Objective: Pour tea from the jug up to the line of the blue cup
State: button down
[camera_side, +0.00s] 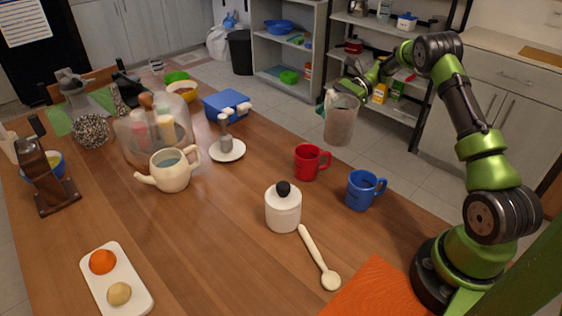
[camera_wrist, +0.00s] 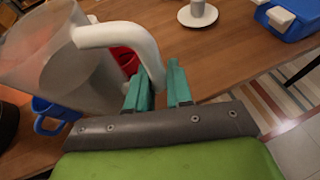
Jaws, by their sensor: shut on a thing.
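A translucent jug (camera_side: 341,120) with brownish tea in it is held up in the air above the table's right edge in the side view. In the wrist view the jug (camera_wrist: 70,65) fills the upper left, with its pale handle (camera_wrist: 115,35) running to my gripper. My gripper (camera_wrist: 158,90) is shut on the jug's handle. The jug looks close to upright in the side view. The blue cup (camera_side: 362,190) stands upright on the table, below and to the right of the jug. In the wrist view the blue cup (camera_wrist: 50,115) is partly hidden behind the jug. Its line and inside cannot be seen.
A red mug (camera_side: 308,162) stands left of the blue cup, below the jug. A white lidded jar (camera_side: 283,208), a wooden spoon (camera_side: 319,258) and an orange mat (camera_side: 376,291) lie nearer. A cream teapot (camera_side: 170,170) stands further left.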

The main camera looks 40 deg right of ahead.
aim_at(341, 98)
jog(key=shift+r, duration=0.2)
jog(key=shift+s+a+r+n+t+h+p, duration=0.15)
jog(key=shift+r+n, duration=0.1)
jog(key=shift+r, duration=0.15)
jog(key=shift+s+d+r+n+t+h+p, duration=0.15)
jog(key=shift+r+n, duration=0.1)
jog(key=shift+r, duration=0.15)
jog(key=shift+s+a+r+n+t+h, duration=0.15)
jog(key=shift+s+a+r+n+t, duration=0.15)
jog(key=shift+r, duration=0.25)
jog(key=shift+s+a+r+n+t+h, duration=0.15)
jog(key=shift+s+r+n, duration=0.15)
jog(key=shift+r+n, duration=0.15)
jog(key=shift+s+a+r+n+t, duration=0.2)
jog(key=shift+s+r+n+t, duration=0.05)
jog(key=shift+s+r+n, duration=0.15)
jog(key=shift+s+r, duration=0.1)
jog(key=shift+r, duration=0.1)
jog(key=shift+s+a+r+n+t+h+p, duration=0.15)
jog(key=shift+s+a+n+t+h+p, duration=0.1)
jog(key=shift+s+n+p, duration=0.15)
jog(key=shift+s+a+r+n+t+h+p, duration=0.15)
jog(key=shift+s+a+n+t+p, duration=0.1)
jog(key=shift+s, duration=0.2)
dwell(0.5)
jog(key=shift+s+a+r+n+t+h, duration=0.35)
jog(key=shift+s+r+n+t, duration=0.2)
jog(key=shift+s+n+t, duration=0.2)
dwell(3.3)
